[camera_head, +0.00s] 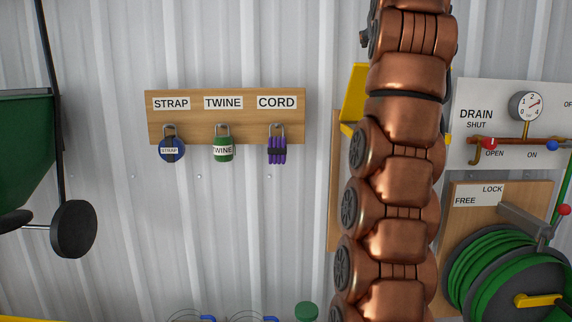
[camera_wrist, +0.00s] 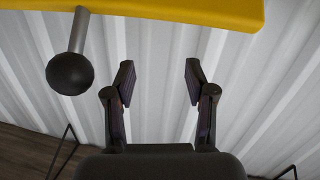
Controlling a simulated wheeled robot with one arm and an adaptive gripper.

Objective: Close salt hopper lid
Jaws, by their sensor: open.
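In the wrist view my gripper (camera_wrist: 160,82) is open, with nothing between its fingers. A yellow panel (camera_wrist: 170,8), perhaps the salt hopper lid, spans the top of that view beyond the fingertips. A grey rod with a black ball knob (camera_wrist: 70,73) hangs from the panel's left part, to the left of my left finger and apart from it. In the head view a yellow piece (camera_head: 353,95) shows partly behind my copper arm; I cannot tell whether it is the same panel. My gripper is out of the head view.
A wooden board (camera_head: 225,103) with strap, twine and cord hangs on the corrugated wall. A drain panel (camera_head: 485,95) and a green hose reel (camera_head: 490,275) are at right. A green tub (camera_head: 22,140) with a black wheel (camera_head: 73,229) is at left.

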